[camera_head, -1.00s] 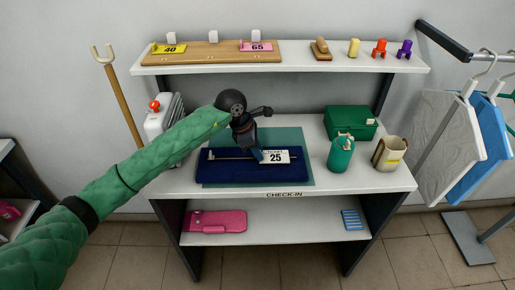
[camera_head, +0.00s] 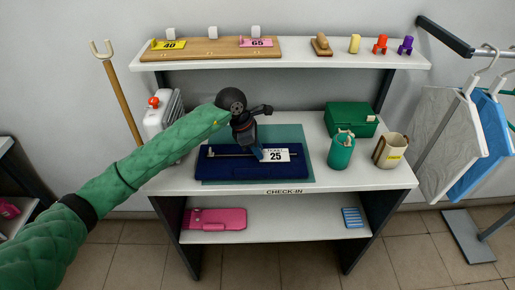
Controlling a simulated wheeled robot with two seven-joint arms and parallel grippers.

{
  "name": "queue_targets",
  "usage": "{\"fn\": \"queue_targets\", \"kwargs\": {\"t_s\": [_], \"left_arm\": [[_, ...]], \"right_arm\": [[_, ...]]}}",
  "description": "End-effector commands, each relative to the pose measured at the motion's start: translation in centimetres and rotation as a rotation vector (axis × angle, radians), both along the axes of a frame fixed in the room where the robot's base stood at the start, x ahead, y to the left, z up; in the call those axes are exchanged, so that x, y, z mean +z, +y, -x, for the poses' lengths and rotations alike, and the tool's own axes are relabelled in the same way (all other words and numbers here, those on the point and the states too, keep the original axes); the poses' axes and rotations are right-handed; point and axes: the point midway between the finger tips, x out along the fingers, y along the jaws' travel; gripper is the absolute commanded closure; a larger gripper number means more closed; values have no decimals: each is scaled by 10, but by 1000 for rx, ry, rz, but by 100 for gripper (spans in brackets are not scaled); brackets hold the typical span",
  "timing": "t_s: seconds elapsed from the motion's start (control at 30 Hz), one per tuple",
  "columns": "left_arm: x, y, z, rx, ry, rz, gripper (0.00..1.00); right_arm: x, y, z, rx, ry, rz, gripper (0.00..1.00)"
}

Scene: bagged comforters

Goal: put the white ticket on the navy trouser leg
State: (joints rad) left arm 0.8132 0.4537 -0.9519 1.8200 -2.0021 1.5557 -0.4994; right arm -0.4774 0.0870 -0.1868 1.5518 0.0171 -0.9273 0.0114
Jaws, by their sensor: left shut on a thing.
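The white ticket (camera_head: 276,155), printed with 25, is at the navy trouser leg (camera_head: 235,170). The folded navy trousers lie on a teal mat (camera_head: 304,145) on the check-in table. My left gripper (camera_head: 261,154) reaches down from above and is shut on the ticket at its left edge. The ticket lies over the upper right part of the navy cloth; I cannot tell whether it touches the cloth. A thin light bar runs across the trousers, left of the gripper. My right gripper is not in view.
A teal can (camera_head: 341,152), a beige pot (camera_head: 390,151) and a green box (camera_head: 351,119) stand right of the mat. The upper shelf (camera_head: 290,58) holds yellow and pink tickets. The table's front edge is clear.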

Motion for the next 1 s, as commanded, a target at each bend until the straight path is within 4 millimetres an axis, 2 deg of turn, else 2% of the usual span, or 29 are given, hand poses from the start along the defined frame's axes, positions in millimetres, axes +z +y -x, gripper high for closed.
{"fn": "queue_targets", "kwargs": {"t_s": [0.3, 0.33, 0.43, 0.67, 0.8, 1.0], "left_arm": [[-4, 0, 0, 0, 0, 0, 95], [-3, 0, 0, 0, 0, 0, 70], [-3, 0, 0, 0, 0, 0, 51], [-3, 0, 0, 0, 0, 0, 47], [-3, 0, 0, 0, 0, 0, 20], [-3, 0, 0, 0, 0, 0, 20]], "right_arm": [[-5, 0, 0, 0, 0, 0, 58], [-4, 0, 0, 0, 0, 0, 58], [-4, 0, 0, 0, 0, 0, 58], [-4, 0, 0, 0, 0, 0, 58], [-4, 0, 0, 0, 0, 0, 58], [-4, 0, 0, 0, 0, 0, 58]]}}
